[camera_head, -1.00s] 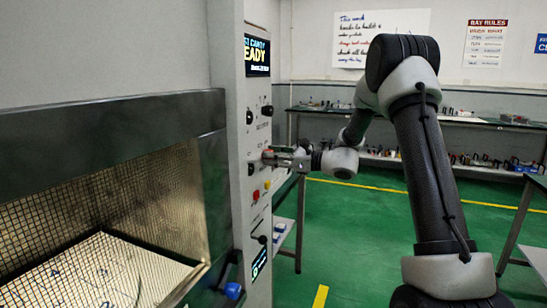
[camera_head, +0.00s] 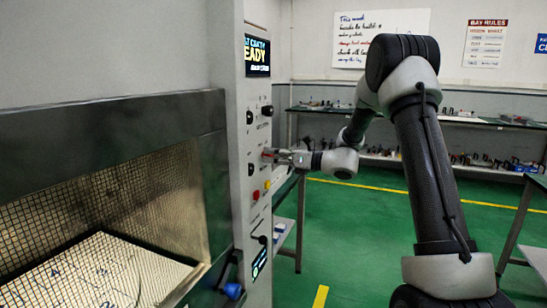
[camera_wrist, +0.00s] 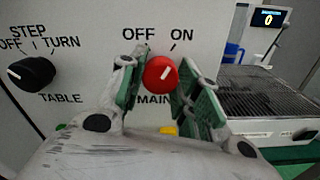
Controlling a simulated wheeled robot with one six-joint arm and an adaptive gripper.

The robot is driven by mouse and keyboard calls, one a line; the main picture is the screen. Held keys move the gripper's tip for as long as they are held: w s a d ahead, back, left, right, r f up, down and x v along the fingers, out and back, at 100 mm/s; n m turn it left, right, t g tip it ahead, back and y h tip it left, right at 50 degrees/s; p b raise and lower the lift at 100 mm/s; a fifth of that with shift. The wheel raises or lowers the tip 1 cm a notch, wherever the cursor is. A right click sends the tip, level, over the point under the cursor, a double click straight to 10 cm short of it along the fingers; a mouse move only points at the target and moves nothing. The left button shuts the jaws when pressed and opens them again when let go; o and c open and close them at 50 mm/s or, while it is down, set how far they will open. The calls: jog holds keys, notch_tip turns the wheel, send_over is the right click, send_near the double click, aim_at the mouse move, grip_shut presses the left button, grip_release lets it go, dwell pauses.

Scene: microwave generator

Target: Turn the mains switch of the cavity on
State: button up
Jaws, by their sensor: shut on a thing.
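The mains switch is a round red knob (camera_wrist: 160,74) on the pale panel (camera_wrist: 75,25), under the words OFF and ON, with MAIN partly hidden below. Its white mark tilts up and right, toward ON. My gripper (camera_wrist: 160,82) has a green-padded finger on each side of the knob and is shut on it. In the head view my gripper (camera_head: 274,155) reaches the panel's front from the right. The display (camera_head: 257,55) above shows text ending in "EADY".
A black STEP/TURN TABLE knob (camera_wrist: 32,73) is left of the red knob. Below are a red button (camera_head: 255,195) and a yellow one (camera_head: 267,184). The mesh-fronted cavity (camera_head: 120,205) is at left. A bench (camera_head: 420,119) stands behind; green floor lies open at right.

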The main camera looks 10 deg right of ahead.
jog(key=o, duration=1)
jog(key=shift+o, duration=0.2)
jog(key=shift+d, duration=0.1)
jog(key=v, duration=1.2)
